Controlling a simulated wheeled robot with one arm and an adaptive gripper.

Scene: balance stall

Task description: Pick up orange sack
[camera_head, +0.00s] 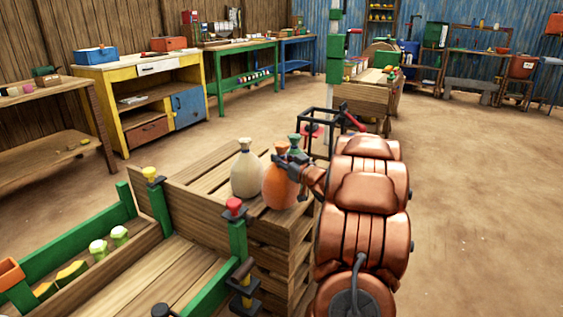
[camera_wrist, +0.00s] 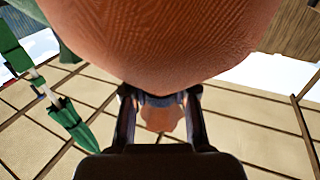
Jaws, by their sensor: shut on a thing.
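The orange sack (camera_head: 279,187) stands on a wooden slatted crate stack in the head view, with its neck at the top. My gripper (camera_head: 290,158) is at that neck, coming from the right, and is shut on it. In the wrist view the sack's rounded orange body (camera_wrist: 165,40) fills the top, and my gripper (camera_wrist: 160,100) has its two dark fingers on either side of the neck. A cream sack (camera_head: 247,174) stands just left of the orange one. A green sack (camera_head: 295,143) shows partly behind it. Whether the orange sack touches the slats is hard to tell.
The crate stack (camera_head: 195,169) has bare slats left of the sacks. A bench with green rails (camera_head: 125,208) stands in front at the lower left. A dark metal frame (camera_head: 318,122) and a green-white post rise behind the sacks. Open floor (camera_head: 480,200) lies to the right.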

